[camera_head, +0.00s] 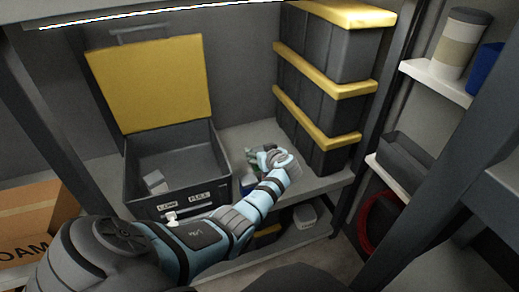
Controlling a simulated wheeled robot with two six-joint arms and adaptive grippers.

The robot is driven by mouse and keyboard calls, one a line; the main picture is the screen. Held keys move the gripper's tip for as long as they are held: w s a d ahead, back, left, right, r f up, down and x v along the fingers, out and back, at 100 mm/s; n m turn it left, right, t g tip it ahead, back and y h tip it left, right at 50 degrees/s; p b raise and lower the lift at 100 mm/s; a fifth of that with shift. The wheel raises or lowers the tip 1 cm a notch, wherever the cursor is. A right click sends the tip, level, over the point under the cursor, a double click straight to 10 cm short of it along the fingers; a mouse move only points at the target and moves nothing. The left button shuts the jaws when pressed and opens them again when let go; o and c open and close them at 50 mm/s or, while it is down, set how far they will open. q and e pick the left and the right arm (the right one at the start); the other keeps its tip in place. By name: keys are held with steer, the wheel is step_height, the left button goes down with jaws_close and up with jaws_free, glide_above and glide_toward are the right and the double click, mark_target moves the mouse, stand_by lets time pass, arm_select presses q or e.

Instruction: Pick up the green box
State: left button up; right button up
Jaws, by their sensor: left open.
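My left arm reaches in from the lower left across the front of an open dark case. Its gripper (259,157) is over the shelf between that case and the stacked bins. It is open. Small grey-green shapes show around its fingers, and I cannot tell whether any of them is the green box. No clear green box shows elsewhere; the wrist hides part of the shelf there. My right gripper is not in view.
The open case (140,187) with a yellow lid (155,82) holds a small light block (155,182). Dark bins with yellow rims (325,88) stand right of the gripper. A blue-and-white item (248,181) sits beside the wrist. A cardboard box (35,215) is at left.

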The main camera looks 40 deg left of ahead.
arm_select(q)
steer(key=shift+r, duration=0.1)
steer(key=c, duration=1.3)
steer(key=shift+r, duration=0.1)
